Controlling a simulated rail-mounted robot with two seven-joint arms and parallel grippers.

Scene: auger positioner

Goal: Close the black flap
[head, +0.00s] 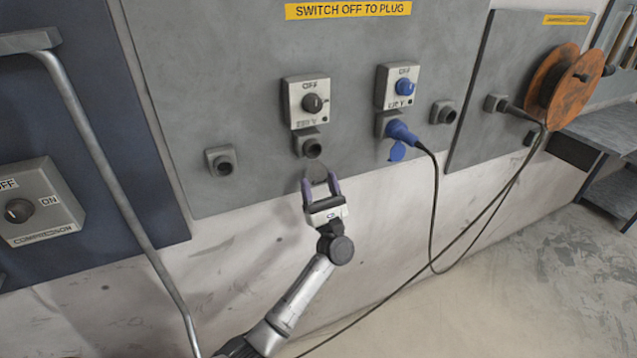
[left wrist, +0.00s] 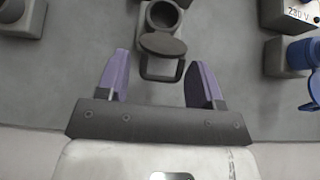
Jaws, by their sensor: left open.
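The black flap (head: 317,172) hangs open below the round socket (head: 311,148) under the left grey switch box. In the left wrist view the flap (left wrist: 163,44) is a dark oval lid at the lower edge of the open socket (left wrist: 162,14), with a squarish dark loop (left wrist: 162,70) below it. My left gripper (head: 320,184) is open, its purple fingers pointing up at the flap. In the left wrist view my left gripper (left wrist: 160,75) has its fingers on either side of the loop, apart from it. My right gripper is out of view.
A blue plug (head: 402,132) with a black cable sits in the socket to the right, its blue flap (head: 397,152) hanging. Other sockets (head: 220,161) (head: 443,112) flank these. A bent metal pipe (head: 110,180) runs down the left. The wall below the panel is bare.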

